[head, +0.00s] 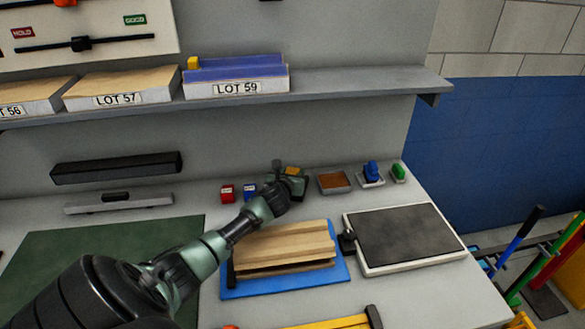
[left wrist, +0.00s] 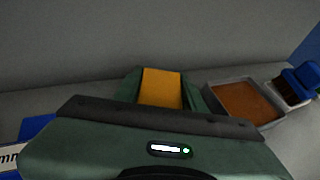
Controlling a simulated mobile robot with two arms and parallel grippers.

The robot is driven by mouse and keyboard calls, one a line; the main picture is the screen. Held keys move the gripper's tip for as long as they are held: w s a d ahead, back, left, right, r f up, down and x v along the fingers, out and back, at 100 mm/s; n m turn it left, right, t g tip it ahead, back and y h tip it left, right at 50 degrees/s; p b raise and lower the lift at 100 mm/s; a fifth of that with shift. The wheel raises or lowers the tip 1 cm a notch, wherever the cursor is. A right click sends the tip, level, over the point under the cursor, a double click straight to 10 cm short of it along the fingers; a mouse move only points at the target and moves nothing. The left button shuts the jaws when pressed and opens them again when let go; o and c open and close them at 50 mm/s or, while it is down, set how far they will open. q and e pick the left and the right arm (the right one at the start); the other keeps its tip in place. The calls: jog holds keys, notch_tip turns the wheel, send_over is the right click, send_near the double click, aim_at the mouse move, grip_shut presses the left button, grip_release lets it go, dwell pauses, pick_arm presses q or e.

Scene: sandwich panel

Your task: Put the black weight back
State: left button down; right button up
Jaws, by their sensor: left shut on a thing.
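My left gripper (head: 290,180) is at the back of the bench, beyond the stacked wood-coloured boards. It is shut on an orange-yellow block (left wrist: 161,88), which shows between its green fingers in the left wrist view. The hand hides the lower part of the block, so I cannot tell whether it touches the bench. A long black bar (head: 116,167) lies at the back left, away from the gripper. A flat dark slab (head: 408,235) lies on a white base at the right. I cannot tell which black thing is the weight. My right gripper is not in view.
Small red (head: 227,194) and blue (head: 250,191) boxes stand left of the gripper. A brown-filled tray (head: 334,182) is close on its right, then a blue-handled thing (head: 372,172) and a green one (head: 398,173). A shelf (head: 340,83) overhangs the back. Boards (head: 285,245) lie on a blue sheet.

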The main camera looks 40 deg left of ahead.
pick_arm(q)
jog(key=shift+w+r, duration=0.1)
jog(key=shift+r, duration=0.25)
jog(key=c, duration=1.3)
grip_release()
jog(key=shift+f, duration=0.35)
jog(key=o, duration=0.5)
jog(key=shift+s, duration=0.2)
jog(key=shift+c, duration=0.2)
jog(key=shift+r, duration=0.15)
jog(key=v, duration=1.2)
jog(key=shift+r, duration=0.1)
